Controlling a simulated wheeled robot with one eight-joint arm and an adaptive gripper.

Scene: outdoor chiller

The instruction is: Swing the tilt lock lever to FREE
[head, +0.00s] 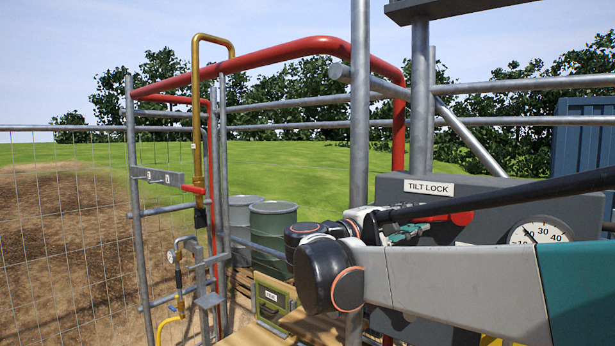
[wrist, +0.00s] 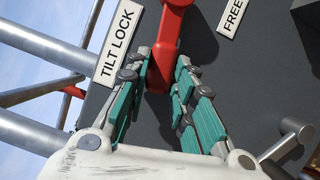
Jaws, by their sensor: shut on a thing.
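The red tilt lock lever (wrist: 168,45) runs down between the teal-padded fingers of my gripper (wrist: 163,78) in the wrist view, and the fingers are shut on its lower end. The lever's round red hub is at the top of that view. The TILT LOCK label (wrist: 118,42) is left of the lever and the FREE label (wrist: 233,14) is at the upper right. In the head view my gripper (head: 408,233) is at the grey panel (head: 490,193), below its TILT LOCK label.
A round dial gauge (head: 540,234) sits on the panel to the right. A steel post (head: 360,100) stands close to my wrist. Red and grey rails (head: 280,50) surround the area. Drums (head: 273,235) and a green case (head: 272,303) stand behind to the left.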

